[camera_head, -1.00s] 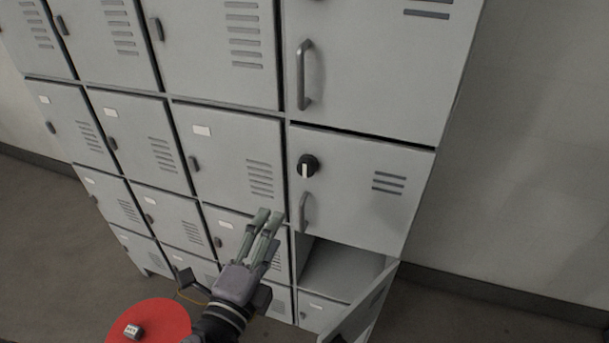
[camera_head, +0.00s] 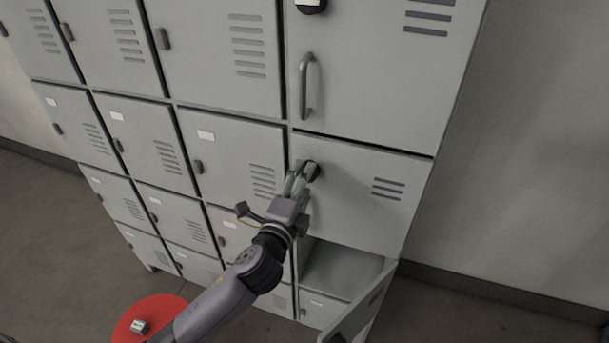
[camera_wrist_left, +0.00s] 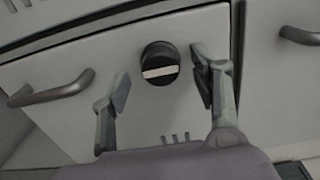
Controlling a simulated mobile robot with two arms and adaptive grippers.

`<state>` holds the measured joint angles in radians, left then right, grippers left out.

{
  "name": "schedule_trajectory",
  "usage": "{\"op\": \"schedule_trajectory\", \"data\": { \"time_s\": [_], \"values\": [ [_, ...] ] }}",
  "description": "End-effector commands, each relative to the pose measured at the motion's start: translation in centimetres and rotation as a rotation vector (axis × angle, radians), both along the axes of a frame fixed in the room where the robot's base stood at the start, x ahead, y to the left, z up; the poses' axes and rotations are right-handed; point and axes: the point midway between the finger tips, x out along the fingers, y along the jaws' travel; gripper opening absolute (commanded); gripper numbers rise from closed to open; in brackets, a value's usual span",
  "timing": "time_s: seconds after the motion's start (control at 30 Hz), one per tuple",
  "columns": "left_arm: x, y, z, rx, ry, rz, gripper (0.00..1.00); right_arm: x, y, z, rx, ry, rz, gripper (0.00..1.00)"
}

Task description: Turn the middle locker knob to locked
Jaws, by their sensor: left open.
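The middle locker knob (camera_head: 313,171) is a round black knob on the grey middle locker door (camera_head: 375,215). In the head view it is partly hidden behind my left gripper (camera_head: 301,172). In the left wrist view the knob (camera_wrist_left: 160,63) shows whole, with a white bar across its face, nearly level in that picture. My left gripper (camera_wrist_left: 163,88) is open, one finger on each side of the knob. Gaps show between the fingers and the knob in that picture; I cannot tell how far the fingertips are from the door. My right gripper is not in view.
A bar handle (camera_wrist_left: 52,90) is on the same door in the left wrist view. Below, a lower door (camera_head: 362,308) hangs open beside an open compartment (camera_head: 340,270). The upper door has a handle (camera_head: 307,87). A red disc (camera_head: 150,312) is at lower left.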

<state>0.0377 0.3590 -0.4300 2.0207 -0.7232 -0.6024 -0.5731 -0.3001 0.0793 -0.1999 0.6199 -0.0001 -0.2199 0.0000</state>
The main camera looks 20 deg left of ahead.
Motion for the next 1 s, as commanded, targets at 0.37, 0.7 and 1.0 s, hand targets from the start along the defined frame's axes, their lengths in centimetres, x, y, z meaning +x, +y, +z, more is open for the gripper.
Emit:
{"op": "schedule_trajectory", "data": {
  "time_s": [0.37,0.7,1.0],
  "values": [
    [1.14,-0.05,-0.01,-0.001,0.0,-0.001,0.57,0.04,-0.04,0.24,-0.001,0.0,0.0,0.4],
    [1.1,-0.04,-0.01,-0.001,0.0,0.0,0.38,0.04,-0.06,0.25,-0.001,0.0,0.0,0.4],
    [1.09,-0.04,-0.03,-0.001,0.0,0.0,0.18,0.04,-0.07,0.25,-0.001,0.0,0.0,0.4]
  ]
}}
